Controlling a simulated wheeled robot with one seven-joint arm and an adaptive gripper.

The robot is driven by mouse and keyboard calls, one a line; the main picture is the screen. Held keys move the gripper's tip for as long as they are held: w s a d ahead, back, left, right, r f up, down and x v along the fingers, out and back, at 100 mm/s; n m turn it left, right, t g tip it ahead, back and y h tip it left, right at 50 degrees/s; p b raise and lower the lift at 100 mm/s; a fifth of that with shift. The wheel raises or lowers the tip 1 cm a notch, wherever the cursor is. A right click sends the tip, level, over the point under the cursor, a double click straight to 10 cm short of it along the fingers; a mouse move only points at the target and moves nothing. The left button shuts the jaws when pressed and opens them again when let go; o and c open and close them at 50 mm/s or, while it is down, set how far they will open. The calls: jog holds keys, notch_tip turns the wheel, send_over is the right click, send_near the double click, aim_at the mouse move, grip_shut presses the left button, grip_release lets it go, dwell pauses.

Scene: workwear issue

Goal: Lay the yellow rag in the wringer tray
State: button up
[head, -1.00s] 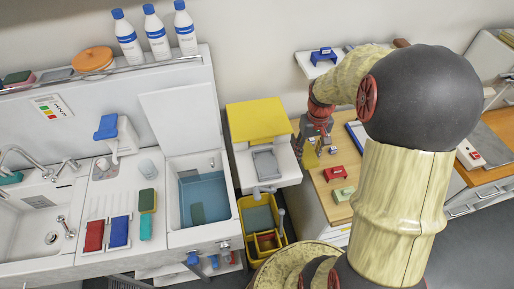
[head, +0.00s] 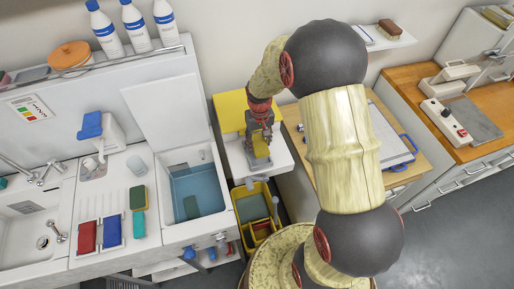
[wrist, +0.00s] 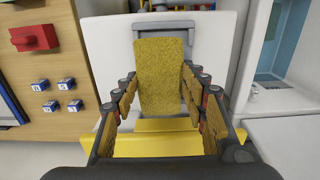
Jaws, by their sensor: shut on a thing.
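The yellow rag (wrist: 160,72) is a flat, rough-textured piece held upright between the fingers of my gripper (wrist: 162,100). In the head view the rag (head: 260,149) shows at the lower end of my gripper (head: 259,143), above the white wringer stand (head: 283,157). The grey wringer tray (wrist: 188,28) lies beyond the rag in the wrist view, on the white top. The rag hides much of the tray there, and my gripper mostly hides it in the head view. I cannot tell whether the rag touches the tray.
A yellow panel (head: 229,112) is at the stand's back. A yellow bucket (head: 241,190) stands below its front. An open basin of blue water (head: 197,190) is on the left. A wooden bench is on the right, with a red block (wrist: 35,37) and several small blue-white blocks.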

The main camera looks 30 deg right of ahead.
aim_at(257, 144)
jog(key=f, duration=0.3)
jog(key=shift+w+a+f, duration=0.3)
jog(key=shift+a, duration=0.1)
jog(key=shift+f, duration=0.2)
jog(key=shift+f, duration=0.2)
jog(key=o, duration=1.3)
jog(key=shift+c, duration=0.2)
jog(key=shift+r, duration=0.1)
